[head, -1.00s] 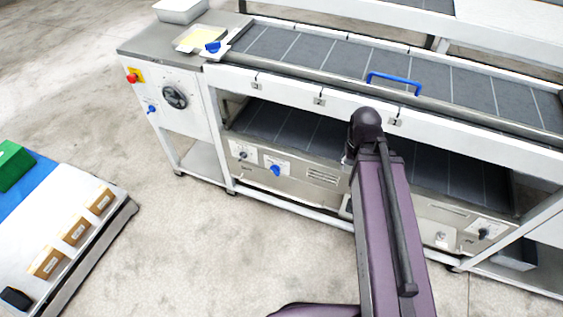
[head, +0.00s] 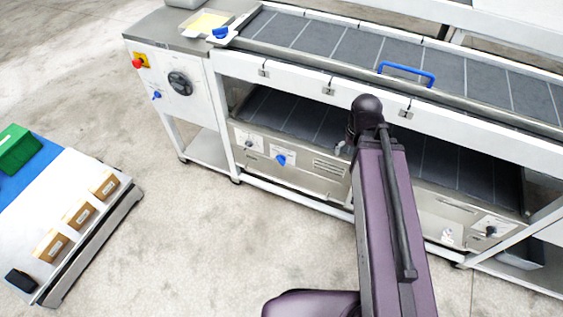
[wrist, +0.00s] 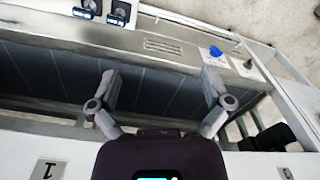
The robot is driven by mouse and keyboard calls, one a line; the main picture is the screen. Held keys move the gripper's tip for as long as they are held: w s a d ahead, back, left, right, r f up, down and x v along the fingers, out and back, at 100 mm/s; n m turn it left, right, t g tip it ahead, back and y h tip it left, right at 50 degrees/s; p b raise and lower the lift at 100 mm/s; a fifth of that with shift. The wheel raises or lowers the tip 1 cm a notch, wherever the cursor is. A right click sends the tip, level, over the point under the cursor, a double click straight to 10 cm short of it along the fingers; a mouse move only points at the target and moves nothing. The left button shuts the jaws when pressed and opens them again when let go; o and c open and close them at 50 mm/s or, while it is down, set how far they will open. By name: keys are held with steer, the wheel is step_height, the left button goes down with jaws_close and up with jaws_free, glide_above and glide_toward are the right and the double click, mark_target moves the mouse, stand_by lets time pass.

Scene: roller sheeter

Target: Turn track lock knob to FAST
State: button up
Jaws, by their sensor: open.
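I cannot read labels to tell which knob is the track lock. In the head view, a blue knob (head: 281,160) and a smaller dark knob (head: 248,143) sit on white plates on the lower front panel. The blue knob (wrist: 216,51) and the dark knob (wrist: 248,63) also show in the wrist view, at upper right. Another dark knob (head: 490,231) is on the panel's right end. My gripper (wrist: 161,82) is open and empty, its fingers spread before the dark slatted lower bed. In the head view it is mostly hidden behind my arm. It touches no knob.
A white rail (head: 300,83) with latches runs above the lower bed. A blue handle (head: 407,70) stands on the upper bed. The left cabinet has a large black rotary switch (head: 180,83) and a red button (head: 137,63). A cart (head: 110,235) with boxes stands left; the floor between is clear.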

steer(key=w+a+f+m+t+y+b, duration=0.15)
steer(key=w+a+f+b, duration=0.25)
steer(key=f+b, duration=0.45)
steer(key=w+a+f+m+t+y+b, duration=0.1)
steer(key=w+a+f+t+b, duration=0.1)
steer(key=w+a+f+b, duration=0.45)
steer(key=m+t+y+b, duration=0.3)
steer(key=t+y+b, duration=0.1)
steer(key=b, duration=1.9)
glide_toward(281, 161)
steer(key=v, duration=0.3)
steer(key=shift+w+r+h, duration=0.15)
steer(key=shift+w+h, duration=0.05)
steer(key=shift+h, duration=0.05)
steer(key=shift+p, duration=0.3)
steer(key=shift+a, duration=0.1)
steer(key=shift+b+x, duration=4.55)
steer(key=shift+x, duration=2.3)
steer(key=shift+s, duration=0.1)
steer(key=shift+c, duration=0.2)
steer(key=shift+a, duration=0.1)
steer(key=c, duration=0.8)
